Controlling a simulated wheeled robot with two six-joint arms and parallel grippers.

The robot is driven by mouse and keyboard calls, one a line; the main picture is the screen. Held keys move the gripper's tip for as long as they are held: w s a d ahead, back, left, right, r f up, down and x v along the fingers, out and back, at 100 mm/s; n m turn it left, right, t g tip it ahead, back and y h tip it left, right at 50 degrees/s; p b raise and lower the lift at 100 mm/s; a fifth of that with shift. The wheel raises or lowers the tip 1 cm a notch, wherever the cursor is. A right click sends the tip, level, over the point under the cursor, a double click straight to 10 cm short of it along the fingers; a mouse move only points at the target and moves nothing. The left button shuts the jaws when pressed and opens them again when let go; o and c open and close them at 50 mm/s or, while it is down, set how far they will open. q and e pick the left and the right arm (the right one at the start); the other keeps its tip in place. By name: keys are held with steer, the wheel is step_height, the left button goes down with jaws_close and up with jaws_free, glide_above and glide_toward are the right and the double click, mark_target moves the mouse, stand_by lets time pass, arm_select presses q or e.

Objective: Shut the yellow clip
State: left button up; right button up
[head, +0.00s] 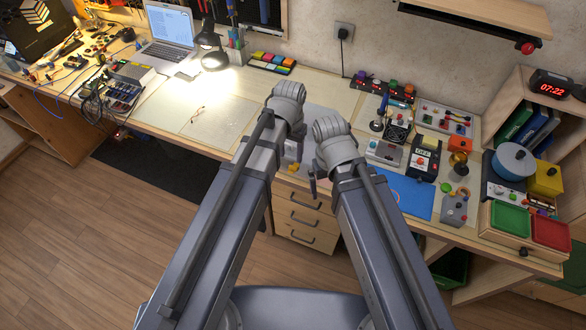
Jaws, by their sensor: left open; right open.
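A small yellow piece (292,167), which may be the yellow clip, shows in the gap between my two arms, on a grey board (318,112) at the bench front. It is too small and too covered to tell whether it is open or shut. My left gripper (268,192) is mostly hidden behind my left arm, left of the yellow piece. My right gripper (312,184) shows only as a dark part beside my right arm, right of and a little below the yellow piece. Both are open, and I see nothing held.
The bench (165,118) has clear wood at left centre. A blue mat (404,194), a card-reader-like device (424,160) and a grey box with a lever (455,206) stand right of my arms. Green and red bins (510,218) sit at the right front corner. Drawers (303,218) are below.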

mark_target(291, 171)
arm_select(q)
steer(key=shift+f, duration=0.1)
steer(key=shift+d+f, duration=0.1)
steer(key=shift+f, duration=0.1)
step_height(291, 171, down, 7)
steer(key=b, duration=0.7)
steer(key=shift+f+b, duration=0.2)
steer(key=shift+b, duration=0.2)
steer(key=shift+r, duration=0.1)
jaws_close()
